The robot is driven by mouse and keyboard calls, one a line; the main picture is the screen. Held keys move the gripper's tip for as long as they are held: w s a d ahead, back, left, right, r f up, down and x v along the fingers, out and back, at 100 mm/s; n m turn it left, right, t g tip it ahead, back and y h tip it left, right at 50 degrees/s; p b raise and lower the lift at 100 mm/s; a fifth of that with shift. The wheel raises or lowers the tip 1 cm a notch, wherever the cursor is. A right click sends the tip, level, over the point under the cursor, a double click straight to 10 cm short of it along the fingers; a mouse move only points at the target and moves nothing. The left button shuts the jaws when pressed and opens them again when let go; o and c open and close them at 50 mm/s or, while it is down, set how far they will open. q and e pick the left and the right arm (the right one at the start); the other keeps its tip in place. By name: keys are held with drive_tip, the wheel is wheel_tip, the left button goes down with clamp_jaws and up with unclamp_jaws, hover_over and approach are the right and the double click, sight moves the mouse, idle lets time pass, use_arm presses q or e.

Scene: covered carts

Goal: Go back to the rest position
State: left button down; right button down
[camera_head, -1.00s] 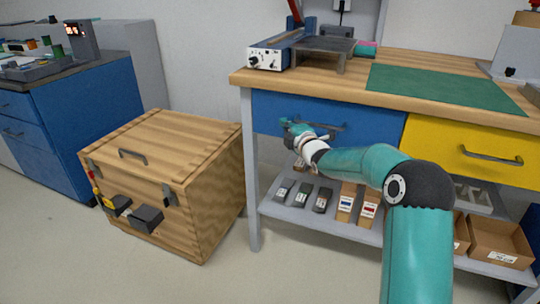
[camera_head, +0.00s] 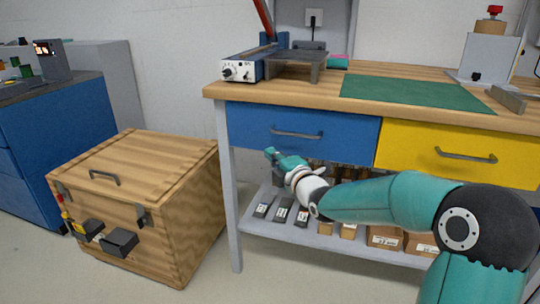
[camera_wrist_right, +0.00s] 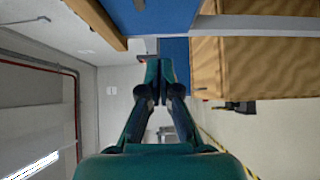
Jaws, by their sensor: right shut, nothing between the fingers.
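My right gripper (camera_head: 271,153) is a teal gripper at the end of my right arm, which comes in from the lower right of the head view. It hangs in front of the workbench, just below the blue drawer (camera_head: 300,132), and looks apart from the drawer handle (camera_head: 297,133). In the right wrist view the gripper (camera_wrist_right: 160,64) has its fingers together with nothing between them. The blue drawer looks closed. My left gripper is not in view.
A wooden crate (camera_head: 140,160) with a handle stands on the floor at left. The workbench (camera_head: 400,110) has a yellow drawer (camera_head: 450,155), a green mat (camera_head: 415,93) and a lower shelf holding several boxes. A blue cabinet (camera_head: 62,135) stands at far left.

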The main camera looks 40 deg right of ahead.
drive_tip(key=w+a+f+n+g+y, duration=0.1)
drive_tip(key=w+a+f+g+y, duration=0.1)
drive_tip(key=a+f, duration=0.5)
drive_tip(key=w+a+f+g+y, duration=0.15)
drive_tip(key=a+f, duration=0.35)
drive_tip(key=f, duration=0.5)
drive_tip(key=s+a+f+m+g+y, duration=0.1)
drive_tip(key=s+a+f+g, duration=0.1)
drive_tip(key=a+f, duration=0.45)
drive_tip(key=s+a+f+m+g+y, duration=0.15)
drive_tip(key=a+f, duration=0.25)
drive_tip(key=f, duration=0.5)
drive_tip(key=s+a+f+m+g+y, duration=0.2)
drive_tip(key=s+a+f+m+g, duration=0.25)
drive_tip(key=s+a+f, duration=0.6)
drive_tip(key=s+f+m+g, duration=0.3)
drive_tip(key=s+m, duration=0.3)
drive_tip(key=s, duration=0.2)
drive_tip(key=s+f+m+g, duration=0.25)
drive_tip(key=s+m, duration=0.25)
drive_tip(key=s, duration=0.3)
wheel_tip(320, 180, up, 38)
drive_tip(key=p, duration=3.7)
drive_tip(key=shift+w+a+f, duration=0.15)
drive_tip(key=shift+w+a, duration=0.1)
drive_tip(key=shift+a, duration=0.15)
